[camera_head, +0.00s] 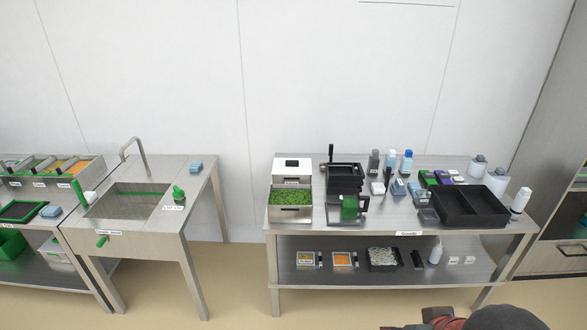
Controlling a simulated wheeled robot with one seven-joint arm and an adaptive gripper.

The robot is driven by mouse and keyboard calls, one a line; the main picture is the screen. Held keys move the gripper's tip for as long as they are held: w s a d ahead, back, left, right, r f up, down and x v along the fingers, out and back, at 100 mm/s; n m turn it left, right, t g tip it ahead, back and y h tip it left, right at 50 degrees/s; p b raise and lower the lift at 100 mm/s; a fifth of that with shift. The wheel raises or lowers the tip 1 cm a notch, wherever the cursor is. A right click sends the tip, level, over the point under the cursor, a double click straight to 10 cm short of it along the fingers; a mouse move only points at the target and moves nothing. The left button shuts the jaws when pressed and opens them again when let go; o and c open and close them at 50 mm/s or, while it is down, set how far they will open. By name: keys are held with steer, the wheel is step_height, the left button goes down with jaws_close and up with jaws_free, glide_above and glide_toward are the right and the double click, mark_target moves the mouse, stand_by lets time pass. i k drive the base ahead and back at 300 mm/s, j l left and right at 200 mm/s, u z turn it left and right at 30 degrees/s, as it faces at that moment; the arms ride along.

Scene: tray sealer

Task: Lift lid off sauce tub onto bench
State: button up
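A steel tub (280,179) with a pale lid (292,163) stands at the back left of the right-hand bench (408,235). The lid has a small dark mark or handle on top and sits on the tub. I take this for the sauce tub, but no label is readable on it. An open steel tub of green pieces (290,198) stands directly in front of it. My gripper's fingers are not in view. Only a dark and reddish part of my arm shows at the bottom right edge, in front of the bench and apart from the tub.
A black tray sealer (345,179) stands just right of the tubs. Bottles (391,160), small boxes and a large black two-part tray (468,208) crowd the bench's right side. A lower shelf (336,277) holds small trays. A sink table (128,203) stands left across a gap.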

mark_target(295, 166)
steer(key=i+j, duration=0.25)
steer(key=i, duration=0.2)
steer(key=i+j, duration=0.2)
steer(key=i, duration=0.25)
steer(key=i+j, duration=0.25)
steer(key=i, duration=0.2)
steer(key=i+j, duration=0.2)
steer(key=i, duration=0.25)
steer(key=i+j, duration=0.25)
steer(key=i, duration=0.2)
